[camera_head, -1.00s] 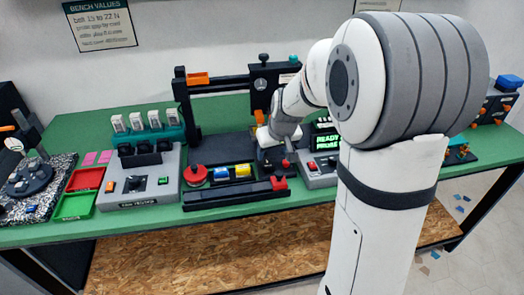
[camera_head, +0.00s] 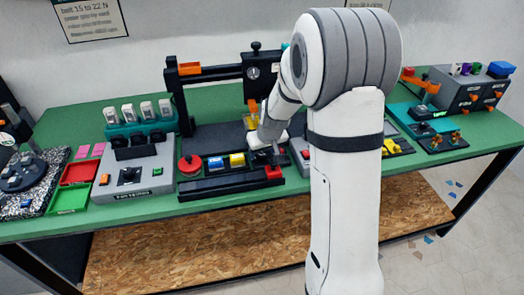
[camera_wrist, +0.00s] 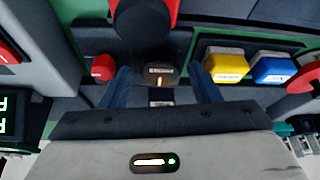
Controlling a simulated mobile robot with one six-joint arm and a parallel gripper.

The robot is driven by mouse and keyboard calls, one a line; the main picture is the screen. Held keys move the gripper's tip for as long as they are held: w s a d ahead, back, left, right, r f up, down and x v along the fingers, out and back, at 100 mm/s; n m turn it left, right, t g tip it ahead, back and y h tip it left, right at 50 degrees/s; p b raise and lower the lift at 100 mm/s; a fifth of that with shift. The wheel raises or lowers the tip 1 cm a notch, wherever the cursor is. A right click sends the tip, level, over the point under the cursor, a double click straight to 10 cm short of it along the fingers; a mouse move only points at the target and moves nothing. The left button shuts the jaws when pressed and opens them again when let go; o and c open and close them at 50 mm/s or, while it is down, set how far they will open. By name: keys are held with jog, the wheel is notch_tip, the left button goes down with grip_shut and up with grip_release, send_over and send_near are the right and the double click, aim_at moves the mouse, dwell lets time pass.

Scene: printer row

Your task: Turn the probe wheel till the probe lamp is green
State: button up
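In the wrist view, my gripper (camera_wrist: 162,88) has its two blue fingers spread wide. A small dark knob (camera_wrist: 160,74) with a pale mark shows between them, with gaps on both sides. I cannot tell for sure that this is the probe wheel, as its label is too small to read. In the head view my gripper (camera_head: 268,150) points down at the front of the black frame machine (camera_head: 215,132), and its fingertips are unclear. I cannot make out a probe lamp in either view.
A yellow button (camera_wrist: 226,65), a blue button (camera_wrist: 272,68) and a red button (camera_wrist: 102,66) lie near the fingers. A large black cylinder (camera_wrist: 145,18) is close by. A grey console (camera_head: 140,178) stands left. My arm hides part of the bench.

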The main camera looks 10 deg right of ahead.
jog(key=c, duration=0.9)
jog(key=shift+a+r+m+p, duration=0.1)
jog(key=shift+m+p, duration=0.3)
jog(key=shift+p, duration=0.1)
jog(key=shift+m+h, duration=0.3)
jog(key=shift+m, duration=0.2)
jog(key=shift+a+f+m+h+b, duration=0.1)
jog(key=shift+f+m+h+b, duration=0.3)
jog(key=shift+m+b, duration=0.6)
jog(key=m+b, duration=0.1)
jog(key=b, duration=0.2)
jog(key=m+h+b, duration=0.1)
jog(key=m+b, duration=0.1)
jog(key=b, duration=0.1)
jog(key=shift+w+a+f+b, duration=0.1)
jog(key=shift+a+f+b, duration=0.1)
jog(key=shift+b, duration=0.2)
jog(key=m+b, duration=0.1)
jog(key=m+h+b, duration=0.1)
jog(key=b, duration=0.1)
jog(key=shift+r+m+g, duration=0.25)
jog(key=shift+m+g, duration=0.15)
jog(key=shift+w+r+m+g+h+b, duration=0.15)
jog(key=shift+m+g+h+b, duration=0.3)
jog(key=shift+m+b, duration=0.8)
jog(key=shift+r+m, duration=0.1)
jog(key=shift+m, duration=0.15)
